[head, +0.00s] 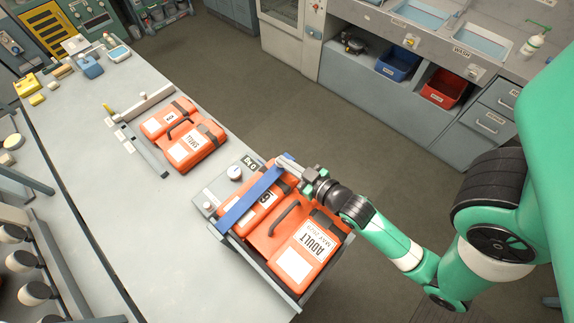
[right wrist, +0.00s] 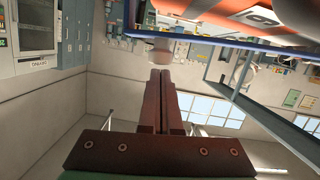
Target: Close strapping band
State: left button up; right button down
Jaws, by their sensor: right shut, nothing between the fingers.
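The blue strapping band (head: 245,202) runs diagonally across the orange ADULT case (head: 262,238), which sits in a grey cradle (head: 256,270) on the bench. My right gripper (head: 296,170) is at the band's far right end, by the case's edge. Its two brown fingers are shut together with nothing between them in the right wrist view (right wrist: 163,85). There, the blue band (right wrist: 225,43) and the orange case (right wrist: 215,10) show above the fingers. Whether the fingers touch the band I cannot tell. My left gripper is not in view.
A small dial (head: 234,173) stands beside the cradle. The bench between the cases and its left edge is mostly clear. Sinks and bins (head: 443,90) stand across the floor.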

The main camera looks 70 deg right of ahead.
jog(key=shift+f+b, duration=0.35)
jog(key=shift+f, duration=0.4)
jog(key=shift+s+d+f+m, duration=0.15)
jog(key=shift+d+f+m, duration=0.1)
jog(key=shift+m, duration=0.05)
jog(key=shift+s+d+r, duration=0.1)
jog(key=shift+d, duration=0.05)
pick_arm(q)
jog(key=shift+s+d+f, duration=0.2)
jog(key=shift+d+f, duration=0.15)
pick_arm(e)
jog(key=shift+a, duration=0.2)
